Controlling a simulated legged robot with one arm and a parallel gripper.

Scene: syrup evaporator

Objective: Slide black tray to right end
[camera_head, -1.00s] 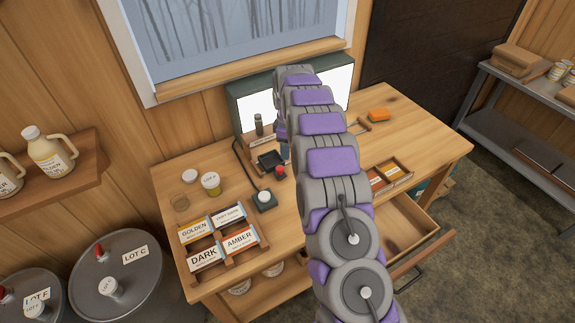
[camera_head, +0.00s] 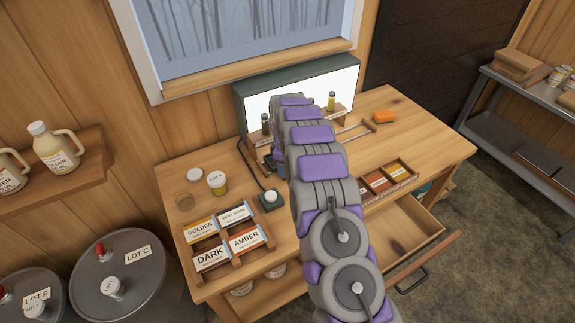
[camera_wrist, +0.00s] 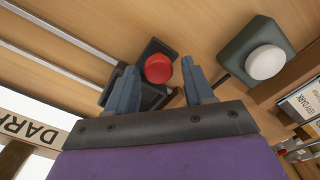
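The black tray (camera_wrist: 155,47) has a round red knob (camera_wrist: 158,68) and shows in part in the wrist view, beside two pale metal rails (camera_wrist: 75,62). My gripper (camera_wrist: 160,78) is open, with one blue-grey finger on each side of the knob. The left finger overlaps the tray in the picture. I cannot tell whether either finger touches the knob. The rails' right part (camera_head: 352,132) shows there, with that stretch empty.
A green box with a white button (camera_head: 270,199) stands left of my arm. Several grade cards (camera_head: 213,258) lie in a wooden rack at front left. A lit panel (camera_head: 258,106) with small bottles stands behind. An open drawer (camera_head: 405,235) juts out in front.

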